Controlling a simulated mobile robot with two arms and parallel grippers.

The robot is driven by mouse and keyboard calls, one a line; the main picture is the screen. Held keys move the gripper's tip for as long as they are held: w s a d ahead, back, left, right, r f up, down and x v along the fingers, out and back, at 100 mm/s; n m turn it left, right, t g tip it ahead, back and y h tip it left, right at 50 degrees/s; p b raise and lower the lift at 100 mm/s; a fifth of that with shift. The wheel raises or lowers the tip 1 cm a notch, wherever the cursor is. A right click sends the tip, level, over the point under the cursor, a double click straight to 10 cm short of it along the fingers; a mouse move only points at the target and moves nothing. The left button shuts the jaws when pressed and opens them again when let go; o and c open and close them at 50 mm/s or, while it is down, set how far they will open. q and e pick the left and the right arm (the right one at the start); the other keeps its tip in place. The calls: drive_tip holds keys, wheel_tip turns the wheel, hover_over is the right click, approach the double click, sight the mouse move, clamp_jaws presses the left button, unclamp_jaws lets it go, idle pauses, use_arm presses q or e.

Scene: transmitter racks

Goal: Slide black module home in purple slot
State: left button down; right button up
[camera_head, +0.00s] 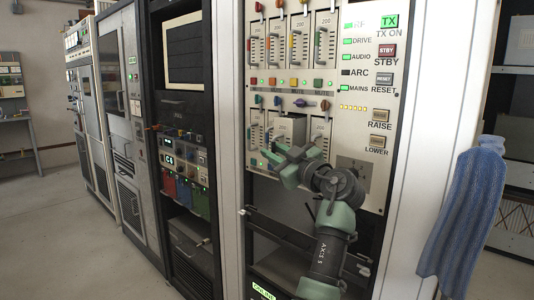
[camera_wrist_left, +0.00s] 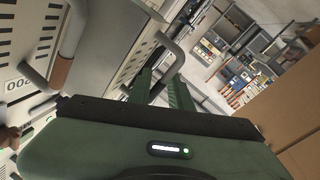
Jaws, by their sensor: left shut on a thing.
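My left gripper (camera_head: 284,154) is at the front of a grey box-shaped module (camera_head: 290,128) in the lower row of the right rack. The module sticks out of the panel, and its inner end is hidden in the slot. A purple knob (camera_head: 301,103) sits just above it. In the left wrist view, the fingers of my left gripper (camera_wrist_left: 161,78) are closed around a dark bent handle (camera_wrist_left: 173,52). The fingers partly hide the front of the module in the head view, so I cannot tell its marking colour. My right gripper is not in view.
Lit labels and buttons (camera_head: 387,50) are to the right. A blue towel (camera_head: 467,215) hangs at the right. Other racks (camera_head: 185,140) stand to the left, with open floor (camera_head: 60,220) before them.

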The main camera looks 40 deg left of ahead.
use_arm(q)
drive_tip(key=shift+w+d+f, duration=0.2)
drive_tip(key=shift+w+d, duration=0.1)
drive_tip(key=shift+w, duration=0.2)
drive_tip(key=c, duration=1.5)
unclamp_jaws()
drive_tip(key=o, duration=0.3)
drive_tip(key=shift+w+d, duration=0.15)
drive_tip(key=shift+d, duration=0.1)
drive_tip(key=shift+a, duration=0.1)
